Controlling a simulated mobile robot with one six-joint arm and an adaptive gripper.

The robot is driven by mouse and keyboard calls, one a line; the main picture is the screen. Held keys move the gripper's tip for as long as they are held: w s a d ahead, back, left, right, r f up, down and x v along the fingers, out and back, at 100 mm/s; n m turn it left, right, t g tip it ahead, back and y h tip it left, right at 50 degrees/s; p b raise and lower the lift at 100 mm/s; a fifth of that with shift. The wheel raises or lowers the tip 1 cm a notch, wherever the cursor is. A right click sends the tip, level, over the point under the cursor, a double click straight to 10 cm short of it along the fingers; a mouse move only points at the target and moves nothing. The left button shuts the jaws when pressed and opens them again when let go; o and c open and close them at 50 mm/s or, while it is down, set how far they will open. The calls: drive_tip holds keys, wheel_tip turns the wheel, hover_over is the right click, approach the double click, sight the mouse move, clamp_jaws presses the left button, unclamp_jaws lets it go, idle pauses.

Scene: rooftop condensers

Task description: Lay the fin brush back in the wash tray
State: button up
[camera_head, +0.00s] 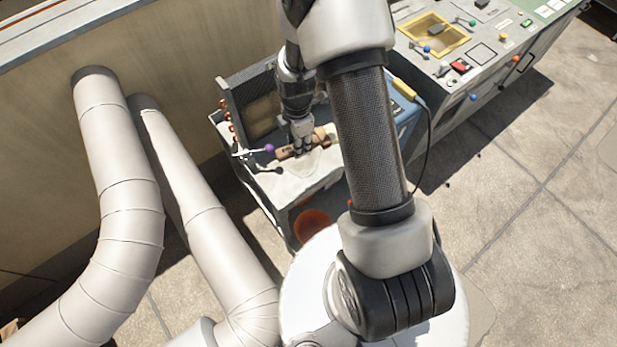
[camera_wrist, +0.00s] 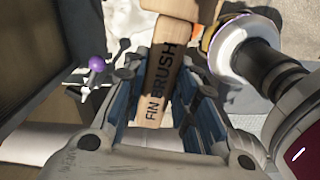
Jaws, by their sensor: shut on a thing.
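The fin brush (camera_wrist: 163,75) has a pale wooden handle printed "FIN BRUSH" in the wrist view. In the head view the brush (camera_head: 287,153) shows as a brown bar lying low across the stand's pale top. My gripper (camera_wrist: 168,100) is shut on the handle, one finger on each side. In the head view my gripper (camera_head: 303,148) points down over the stand. Its fingers hide part of the brush. The bristles are not clear. A pale, uneven surface (camera_head: 293,186) lies under the brush; I cannot tell whether it is the wash tray, or whether the brush touches it.
A purple knob (camera_head: 269,148) on a thin metal handle is close left of the brush. Grey panels (camera_head: 222,92) edge the stand. An orange-brown round thing (camera_head: 314,224) sits lower. Large pipes (camera_head: 120,205) stand left. A control bench (camera_head: 452,68) and blue box (camera_head: 404,104) are right.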

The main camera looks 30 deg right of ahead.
sight(303, 182)
drive_tip(key=shift+s+d+f+n, duration=0.1)
drive_tip(key=shift+d+f+n, duration=0.15)
drive_tip(key=shift+f+n, duration=0.55)
drive_tip(key=shift+n, duration=0.3)
wheel_tip(303, 182, down, 20)
drive_tip(key=b, duration=0.5)
drive_tip(key=shift+r, duration=0.1)
drive_tip(key=shift+b, duration=0.3)
drive_tip(key=o, duration=0.6)
drive_tip(key=shift+f, duration=0.2)
drive_tip(key=shift+c, duration=0.2)
drive_tip(key=o, duration=0.4)
